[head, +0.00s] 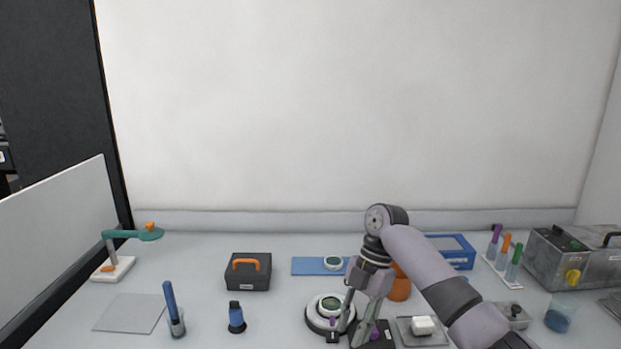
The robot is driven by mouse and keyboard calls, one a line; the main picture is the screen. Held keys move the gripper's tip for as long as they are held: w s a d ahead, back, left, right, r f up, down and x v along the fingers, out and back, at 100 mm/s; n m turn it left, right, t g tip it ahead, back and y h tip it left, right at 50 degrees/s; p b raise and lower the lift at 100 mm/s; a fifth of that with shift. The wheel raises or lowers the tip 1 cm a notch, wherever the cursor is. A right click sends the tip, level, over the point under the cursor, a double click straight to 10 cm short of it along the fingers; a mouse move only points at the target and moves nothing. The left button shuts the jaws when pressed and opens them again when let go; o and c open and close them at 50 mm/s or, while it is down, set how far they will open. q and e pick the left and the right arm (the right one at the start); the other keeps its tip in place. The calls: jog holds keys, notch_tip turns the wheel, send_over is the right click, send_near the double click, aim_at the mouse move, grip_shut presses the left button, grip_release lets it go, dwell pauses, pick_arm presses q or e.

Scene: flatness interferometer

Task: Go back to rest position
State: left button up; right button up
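My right arm comes in from the lower right. Its gripper (350,337) points down over the bench, just right of a round dark-and-white stand (312,322) that holds a white ring with a green disc (331,304). The two fingers are apart with a gap between them, and I see nothing held. The fingertips overlap the stand's right edge and a dark block with a purple knob (374,335); whether they touch either cannot be told. My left gripper is not in view.
A blue mat (307,266) with another ringed disc (333,263) lies behind the stand. An orange container (400,289), blue box (456,252) and metal unit (572,262) are right.

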jog(key=s+a+f+m+t, duration=0.1)
jog(key=s+f+m, duration=0.4)
jog(key=s+f, duration=0.4)
jog(key=s+a+f+m+t, duration=0.1)
jog(key=s+f+m+t, duration=0.1)
jog(key=s+f+m, duration=0.65)
jog(key=s+d+f+m+t+h, duration=0.1)
jog(key=s+d+m+t+h, duration=0.25)
jog(key=s+d+m, duration=0.95)
notch_tip(320, 180, down, 25)
jog(key=s+n+g, duration=0.1)
jog(key=s+n, duration=0.1)
jog(key=s, duration=0.1)
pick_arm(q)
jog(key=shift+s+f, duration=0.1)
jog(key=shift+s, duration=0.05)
pick_arm(e)
jog(key=s+d+f, duration=0.2)
jog(key=s+f, duration=0.6)
jog(key=s+d+f+g, duration=0.1)
jog(key=s+d+f, duration=0.1)
jog(key=s+f, duration=0.7)
jog(key=shift+f, duration=0.25)
jog(key=shift+o, duration=0.3)
jog(key=shift+g, duration=0.25)
